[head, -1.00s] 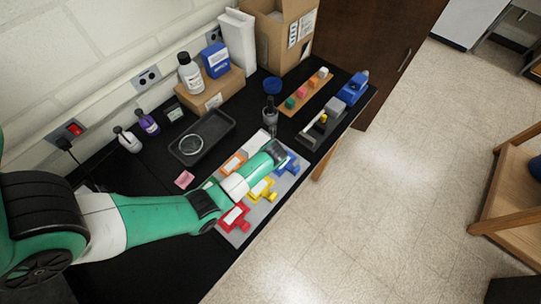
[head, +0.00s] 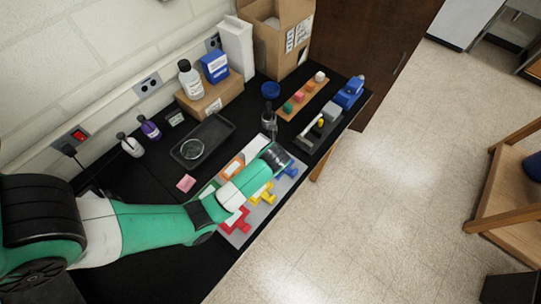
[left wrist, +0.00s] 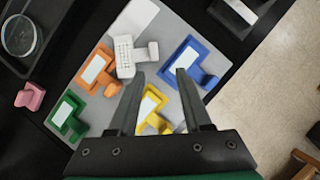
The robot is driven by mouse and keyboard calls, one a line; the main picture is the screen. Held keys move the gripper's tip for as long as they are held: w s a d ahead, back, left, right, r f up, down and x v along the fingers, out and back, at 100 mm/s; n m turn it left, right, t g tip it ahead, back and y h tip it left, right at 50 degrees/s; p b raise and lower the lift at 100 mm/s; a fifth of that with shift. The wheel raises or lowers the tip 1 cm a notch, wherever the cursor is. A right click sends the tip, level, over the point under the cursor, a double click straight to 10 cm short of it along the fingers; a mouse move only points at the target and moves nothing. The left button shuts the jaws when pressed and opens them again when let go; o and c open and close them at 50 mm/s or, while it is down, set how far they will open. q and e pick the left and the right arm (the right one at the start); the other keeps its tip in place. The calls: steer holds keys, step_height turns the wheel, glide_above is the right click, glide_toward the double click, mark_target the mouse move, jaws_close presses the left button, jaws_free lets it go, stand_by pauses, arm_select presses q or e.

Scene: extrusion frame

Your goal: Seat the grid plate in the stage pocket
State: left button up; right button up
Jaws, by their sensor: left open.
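My left gripper (left wrist: 160,72) is open and empty above a grey board (left wrist: 178,22). Its two dark fingers point toward the board's middle. A pale grid-patterned plate (left wrist: 124,55) with a side tab lies on the board, just beyond and left of the left fingertip, apart from it. Coloured holders with white insets surround it: blue (left wrist: 180,62), orange (left wrist: 95,70), green (left wrist: 66,112) and yellow (left wrist: 149,104). A red holder (head: 233,221) shows in the head view. The arm hides part of the board there. I cannot tell which part is the stage pocket.
A black tray (head: 217,133) with a round dish stands behind the board. A pink block (head: 186,183) lies left of it. A grey fixture (head: 305,141) and a blue device (head: 349,93) stand right. Bottles and boxes line the wall. The bench's front edge is close.

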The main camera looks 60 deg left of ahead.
arm_select(q)
steer(key=shift+v, duration=0.9)
